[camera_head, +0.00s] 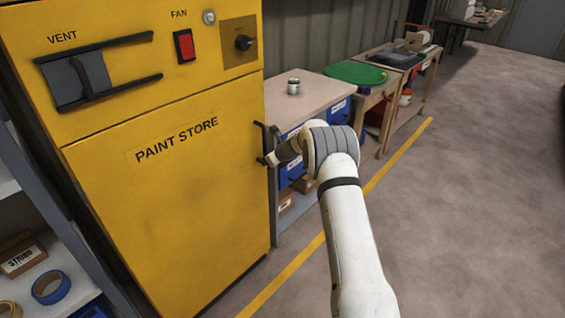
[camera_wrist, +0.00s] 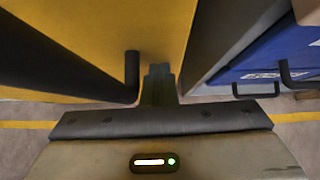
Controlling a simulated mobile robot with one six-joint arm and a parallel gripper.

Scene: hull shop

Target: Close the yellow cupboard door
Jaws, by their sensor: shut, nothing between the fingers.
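The yellow cupboard door (camera_head: 175,210), marked PAINT STORE, looks flush or nearly flush with the yellow cupboard front (camera_head: 110,95) in the head view; I cannot tell whether it is fully shut. Its black handle (camera_head: 263,137) is upright near the door's right edge. My gripper (camera_head: 266,160) is shut and empty at the handle, partly covering it. In the wrist view the closed fingertips (camera_wrist: 158,72) are just right of the black handle (camera_wrist: 132,78), with the yellow door (camera_wrist: 120,25) beyond. Whether they touch the handle or door is unclear.
A workbench (camera_head: 300,90) with a small can (camera_head: 294,86) and blue drawers (camera_head: 338,108) stands close right of the cupboard. An open shelf (camera_head: 75,285) is at the left. The floor (camera_head: 460,200) to the right is clear.

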